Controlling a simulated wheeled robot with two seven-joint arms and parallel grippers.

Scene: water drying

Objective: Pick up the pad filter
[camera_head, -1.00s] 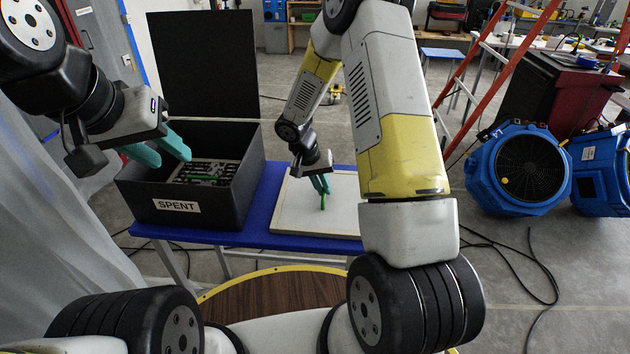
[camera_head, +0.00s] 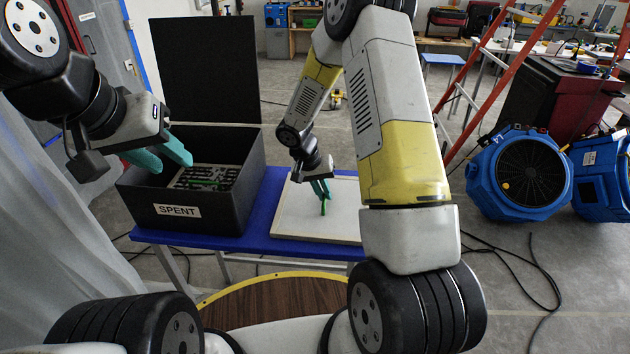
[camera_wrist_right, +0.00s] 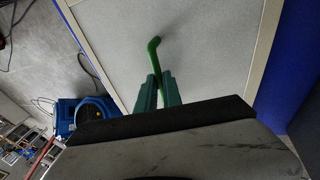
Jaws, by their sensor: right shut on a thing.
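The pad filter (camera_head: 300,222) is a flat pale panel with a light frame, lying on the blue table. It fills much of the right wrist view (camera_wrist_right: 205,60). A green handle (camera_wrist_right: 153,44) rises from its face. My right gripper (camera_head: 320,187) is shut on this green handle, its teal fingers (camera_wrist_right: 158,92) around it. My right arm hides the panel's right part in the head view. My left gripper (camera_head: 165,155) is open and empty, its fingers apart at the front left of the black box.
The open black box (camera_head: 230,207) labelled SPENT stands left of the panel, with dark-slotted items inside and its lid raised. The blue table (camera_head: 262,225) is narrow. Blue fans (camera_head: 520,185) and an orange ladder (camera_head: 478,75) stand to the right.

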